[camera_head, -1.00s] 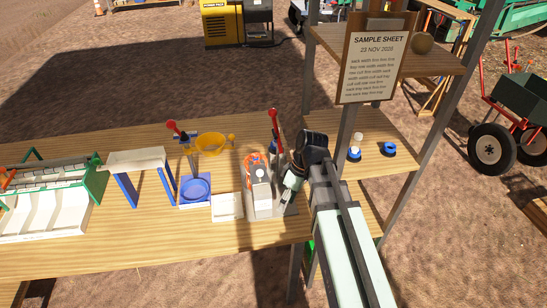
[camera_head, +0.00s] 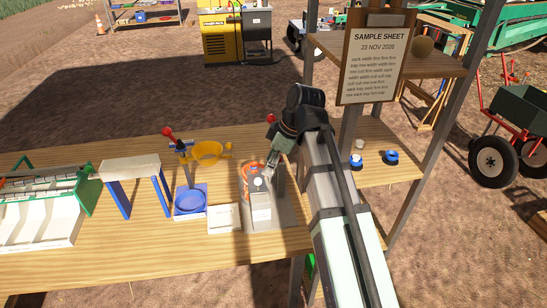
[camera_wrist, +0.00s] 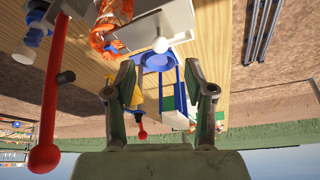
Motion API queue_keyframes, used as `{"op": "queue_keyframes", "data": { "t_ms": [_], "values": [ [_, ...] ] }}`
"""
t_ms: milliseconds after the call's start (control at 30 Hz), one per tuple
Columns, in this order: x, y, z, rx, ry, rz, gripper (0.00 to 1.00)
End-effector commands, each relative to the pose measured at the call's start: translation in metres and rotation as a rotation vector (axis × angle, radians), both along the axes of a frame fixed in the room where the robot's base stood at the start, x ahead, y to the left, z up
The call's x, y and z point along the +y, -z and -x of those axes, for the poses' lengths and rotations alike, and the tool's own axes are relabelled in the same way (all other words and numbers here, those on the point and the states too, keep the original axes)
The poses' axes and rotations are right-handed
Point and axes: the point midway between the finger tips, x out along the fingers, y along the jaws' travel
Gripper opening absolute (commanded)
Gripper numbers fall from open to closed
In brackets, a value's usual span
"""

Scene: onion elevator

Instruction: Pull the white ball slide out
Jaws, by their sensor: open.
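The white ball (camera_wrist: 161,45) shows in the wrist view at the edge of a pale flat piece (camera_wrist: 160,20), next to an orange ring-shaped part (camera_wrist: 106,34). In the head view, the grey and white device (camera_head: 261,205) with the orange part (camera_head: 246,180) stands on the wooden table. My gripper (camera_wrist: 160,76) is open and empty, with its two fingers apart. In the wrist view the ball appears between and beyond the fingertips, not touched. In the head view my gripper (camera_head: 279,150) is above the device's back right side and hides part of it.
A red-knobbed lever (camera_wrist: 50,110) stands close at the left of the wrist view. A shelf post (camera_head: 349,125) with sample sheet (camera_head: 372,66) stands right.

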Motion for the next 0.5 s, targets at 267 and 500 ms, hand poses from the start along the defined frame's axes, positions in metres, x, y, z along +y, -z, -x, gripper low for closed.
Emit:
{"op": "queue_keyframes", "data": {
  "t_ms": [267,500],
  "values": [
    [0.017,0.041,-0.003,0.004,-0.002,0.0,0.54],
    [0.029,0.072,-0.007,0.003,0.0,0.0,0.54]
  ]
}}
